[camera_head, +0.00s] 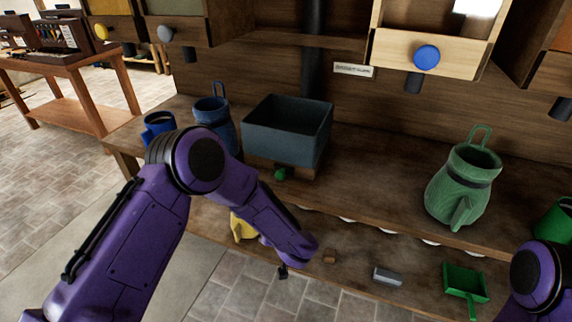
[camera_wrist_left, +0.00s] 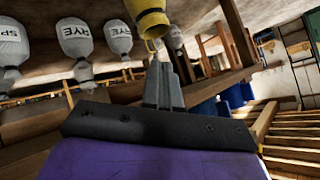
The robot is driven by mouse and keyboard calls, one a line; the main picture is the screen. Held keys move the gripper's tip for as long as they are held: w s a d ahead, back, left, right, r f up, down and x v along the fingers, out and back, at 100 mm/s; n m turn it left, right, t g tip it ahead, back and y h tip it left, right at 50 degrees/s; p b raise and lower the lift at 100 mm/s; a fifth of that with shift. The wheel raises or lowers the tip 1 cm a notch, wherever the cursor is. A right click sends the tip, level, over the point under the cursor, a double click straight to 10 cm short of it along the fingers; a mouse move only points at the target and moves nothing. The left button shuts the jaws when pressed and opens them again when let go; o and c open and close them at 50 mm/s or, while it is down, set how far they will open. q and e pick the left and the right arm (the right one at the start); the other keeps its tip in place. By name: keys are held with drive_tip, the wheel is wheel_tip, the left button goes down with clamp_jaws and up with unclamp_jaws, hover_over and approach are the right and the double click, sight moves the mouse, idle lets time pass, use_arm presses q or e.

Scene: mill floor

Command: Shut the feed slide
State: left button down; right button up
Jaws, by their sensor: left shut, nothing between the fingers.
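No part is clearly marked as the feed slide. A dark grey open-topped box (camera_head: 285,145) stands on the wooden bench, with a small green knob (camera_head: 281,174) low at its front. Above, a pale wooden box front (camera_head: 390,50) carries a blue knob (camera_head: 427,58), with a dark spout below. I cannot tell how far any slide is out. My left gripper (camera_head: 283,272) is low in front of the bench edge, mostly hidden by its forearm. In the left wrist view its fingers (camera_wrist_left: 164,78) are together and empty, close to a yellow container (camera_wrist_left: 150,20). My right gripper is out of view.
Blue jugs (camera_head: 212,108) stand left of the grey box, and a green jug (camera_head: 463,188) stands to the right. A green scoop (camera_head: 465,282) and a grey block (camera_head: 387,277) lie lower down. Labelled grey sacks (camera_wrist_left: 75,38) show at left in the wrist view.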

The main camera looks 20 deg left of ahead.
use_arm(q)
drive_tip(key=m+g+h+p, duration=0.1)
drive_tip(key=g+p, duration=0.1)
approach(282, 172)
drive_tip(key=s+d+f, duration=0.2)
drive_tip(key=s+f, duration=0.1)
drive_tip(key=f, duration=0.1)
drive_tip(key=w+d+r+m+h, duration=0.2)
drive_tip(key=d+r, duration=0.1)
drive_tip(key=r, duration=0.4)
drive_tip(key=p+x, duration=0.1)
drive_tip(key=x, duration=0.8)
drive_tip(key=shift+s+d+f, duration=0.1)
drive_tip(key=shift+s+d, duration=0.05)
drive_tip(key=a, duration=0.2)
drive_tip(key=a+f+p, duration=0.1)
drive_tip(key=a, duration=0.1)
drive_tip(key=shift+f, duration=0.2)
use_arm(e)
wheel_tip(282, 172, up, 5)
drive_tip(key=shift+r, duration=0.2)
